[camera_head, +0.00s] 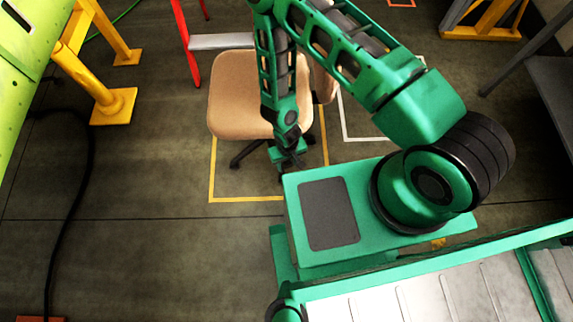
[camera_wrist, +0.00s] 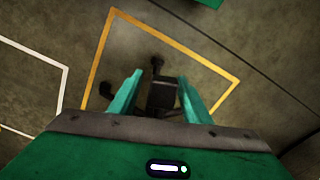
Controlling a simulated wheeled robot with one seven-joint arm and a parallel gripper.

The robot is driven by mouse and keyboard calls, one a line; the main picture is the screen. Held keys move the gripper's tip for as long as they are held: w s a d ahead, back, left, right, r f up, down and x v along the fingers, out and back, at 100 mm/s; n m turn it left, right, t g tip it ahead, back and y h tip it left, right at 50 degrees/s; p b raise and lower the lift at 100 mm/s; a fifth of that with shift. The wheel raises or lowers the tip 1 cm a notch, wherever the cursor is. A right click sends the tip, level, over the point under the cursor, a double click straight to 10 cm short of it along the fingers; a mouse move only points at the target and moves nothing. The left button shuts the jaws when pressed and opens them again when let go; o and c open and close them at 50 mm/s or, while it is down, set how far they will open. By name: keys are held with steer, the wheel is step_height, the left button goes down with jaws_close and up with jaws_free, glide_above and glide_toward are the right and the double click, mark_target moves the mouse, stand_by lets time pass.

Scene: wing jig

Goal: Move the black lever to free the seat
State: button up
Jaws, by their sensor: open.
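A swivel chair with a beige seat (camera_head: 234,88) stands on the floor in the head view, its black wheeled base partly showing below. My gripper (camera_head: 287,165) is low at the seat's front right, its fingers pointing down. In the wrist view my gripper (camera_wrist: 160,92) is open, with two green fingers apart. A dark block-like part (camera_wrist: 161,95) shows between the fingers, with thin dark pieces around it. I cannot tell if it touches a finger. The black lever cannot be told apart from the other dark parts in either view.
A yellow floor outline (camera_head: 246,199) surrounds the chair. A black cable (camera_head: 80,190) lies on the floor. The floor at lower left is mostly clear.

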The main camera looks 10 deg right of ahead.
step_height(320, 180, up, 8)
stand_by(0.4)
steer(key=shift+s, duration=0.1)
stand_by(0.5)
